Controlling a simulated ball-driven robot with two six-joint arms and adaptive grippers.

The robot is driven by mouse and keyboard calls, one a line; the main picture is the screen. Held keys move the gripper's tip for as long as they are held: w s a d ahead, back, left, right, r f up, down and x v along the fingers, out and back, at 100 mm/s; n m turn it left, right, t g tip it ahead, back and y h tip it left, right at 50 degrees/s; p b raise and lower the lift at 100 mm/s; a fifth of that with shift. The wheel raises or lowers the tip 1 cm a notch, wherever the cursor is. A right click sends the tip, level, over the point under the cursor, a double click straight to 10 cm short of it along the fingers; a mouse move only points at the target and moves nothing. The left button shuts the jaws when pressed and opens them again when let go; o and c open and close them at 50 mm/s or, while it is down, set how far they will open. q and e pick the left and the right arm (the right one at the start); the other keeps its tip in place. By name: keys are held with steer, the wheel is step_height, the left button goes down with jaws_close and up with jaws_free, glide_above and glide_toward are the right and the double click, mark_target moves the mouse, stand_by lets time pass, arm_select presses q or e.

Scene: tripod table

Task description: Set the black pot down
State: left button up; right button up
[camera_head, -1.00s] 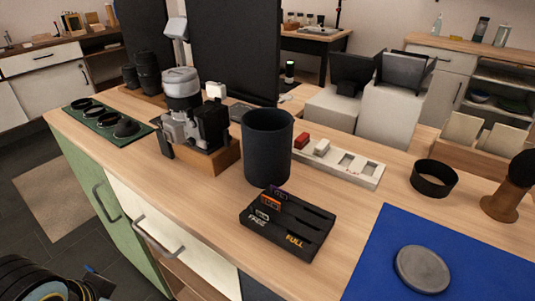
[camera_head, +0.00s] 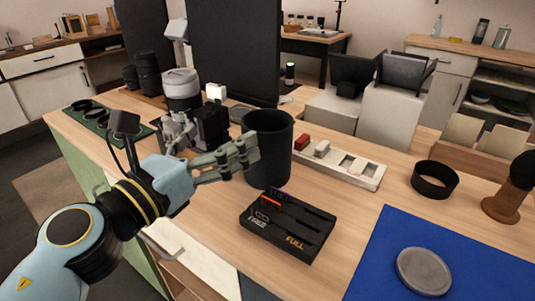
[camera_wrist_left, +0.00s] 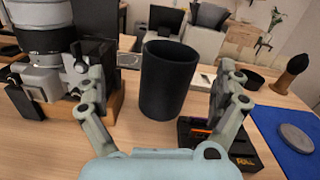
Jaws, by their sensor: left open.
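The black pot (camera_head: 271,150) is a tall dark open-topped cylinder standing upright on the wooden table (camera_head: 205,219). My left gripper (camera_head: 250,150) is at the pot's left side in the head view, its fingers overlapping the pot's edge. In the left wrist view the pot (camera_wrist_left: 167,82) stands beyond and between the two open fingers (camera_wrist_left: 160,88). The fingers are spread with bare space on both sides of the pot. Nothing is held. My right gripper is in neither view.
A black slotted tray (camera_head: 290,228) with FREE and FULL labels lies right in front of the pot. A camera on a wooden block (camera_head: 218,167) stands to the left. A white slotted strip (camera_head: 360,175), black ring (camera_head: 435,179) and blue mat (camera_head: 385,243) with a grey disc (camera_head: 424,271) are to the right.

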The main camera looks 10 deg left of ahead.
arm_select(q)
steer(key=d+f+m+g+h, duration=0.1)
steer(key=d+m, duration=0.1)
glide_toward(280, 112)
steer(key=p+x, duration=0.1)
steer(key=x, duration=0.4)
steer(key=shift+w+d+f, duration=0.1)
steer(key=shift+w+d, duration=0.15)
steer(key=shift+w, duration=0.1)
steer(key=c, duration=1.3)
